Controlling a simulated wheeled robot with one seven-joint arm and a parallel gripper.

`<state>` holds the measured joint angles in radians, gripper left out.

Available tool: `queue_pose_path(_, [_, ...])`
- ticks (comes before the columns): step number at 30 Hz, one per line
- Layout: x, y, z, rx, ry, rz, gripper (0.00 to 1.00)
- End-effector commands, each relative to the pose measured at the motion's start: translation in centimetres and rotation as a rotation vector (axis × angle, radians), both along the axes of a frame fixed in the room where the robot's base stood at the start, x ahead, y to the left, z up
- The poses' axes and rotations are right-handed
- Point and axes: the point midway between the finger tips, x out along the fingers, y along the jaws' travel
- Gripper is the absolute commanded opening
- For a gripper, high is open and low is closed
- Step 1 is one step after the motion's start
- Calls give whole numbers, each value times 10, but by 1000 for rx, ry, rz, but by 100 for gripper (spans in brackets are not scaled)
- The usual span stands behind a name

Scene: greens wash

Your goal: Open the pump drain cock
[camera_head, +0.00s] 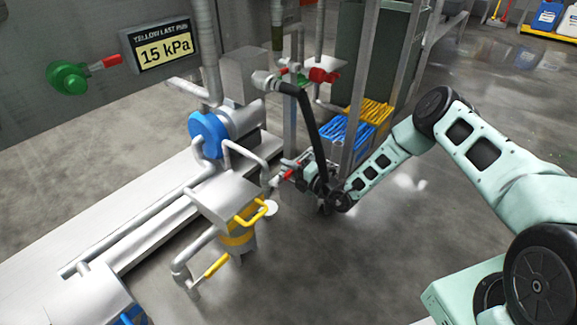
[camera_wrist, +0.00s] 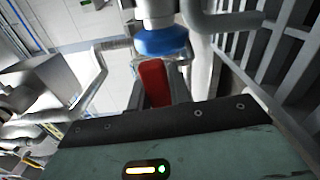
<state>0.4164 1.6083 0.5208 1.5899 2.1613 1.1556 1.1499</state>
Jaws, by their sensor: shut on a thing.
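A red lever handle (camera_head: 288,174), which I take to be the drain cock's, sits low beside the pump pipework in the head view. In the wrist view the red lever (camera_wrist: 155,82) rises from behind the dark edge of my gripper. My gripper (camera_head: 297,171) reaches it from the right and is shut on it; the fingertips are small and partly hidden. The pump has a blue round end (camera_head: 208,134) and a grey body. A blue ring (camera_wrist: 162,42) lies just beyond the lever in the wrist view. The cock's body is hidden.
A black hose (camera_head: 312,125) hangs close to my gripper. Steel posts and a rack with blue (camera_head: 343,133) and yellow (camera_head: 372,110) grids stand behind. A yellow-handled strainer (camera_head: 238,235) is at front left. A "15 kPa" sign (camera_head: 165,50) hangs on the wall.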

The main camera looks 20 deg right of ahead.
Motion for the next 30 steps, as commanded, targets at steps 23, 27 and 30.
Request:
queue_pose_path(23, [-10,12,44,-434,-313,-1,0])
queue_pose_path(27, [-11,13,45,-469,-338,-1,0])
queue_pose_path(30, [-11,14,45,-482,-348,-2,0])
